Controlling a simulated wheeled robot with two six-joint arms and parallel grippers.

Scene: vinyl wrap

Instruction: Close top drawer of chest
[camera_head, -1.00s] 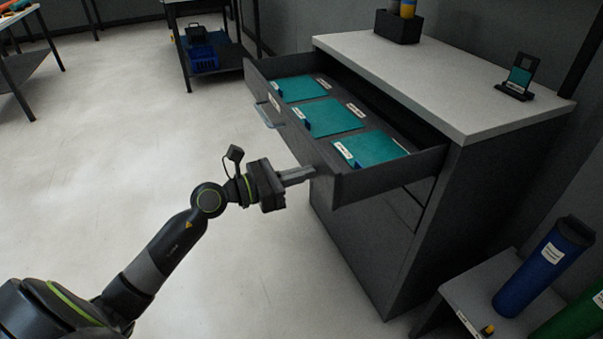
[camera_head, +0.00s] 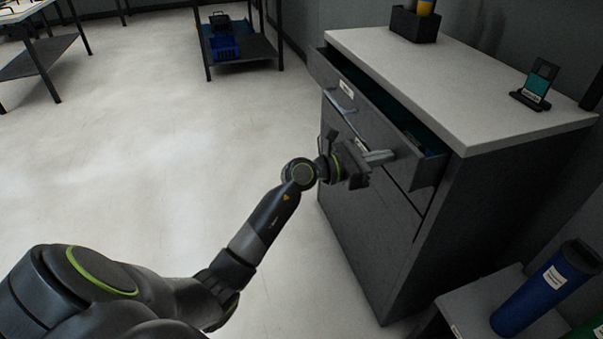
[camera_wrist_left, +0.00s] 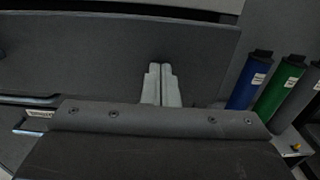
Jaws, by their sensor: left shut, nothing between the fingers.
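The dark grey chest (camera_head: 400,230) stands at the right in the head view, with a light top. Its top drawer (camera_head: 375,118) is open by a small gap, with a bit of teal content showing inside at its near end. The drawer's handle (camera_head: 341,100) is on the front's far part. My left gripper (camera_head: 378,157) is shut and empty, with its fingertips at the near part of the drawer front. In the left wrist view, the shut fingers (camera_wrist_left: 161,85) point at the drawer's dark front panel (camera_wrist_left: 90,55); whether they touch cannot be told. My right gripper is not in view.
A black holder (camera_head: 415,25) and a small stand with a teal card (camera_head: 536,88) are on the chest top. Blue (camera_head: 545,290) and green rolls sit on a low stand at the lower right. The floor (camera_head: 130,150) left of the chest is clear.

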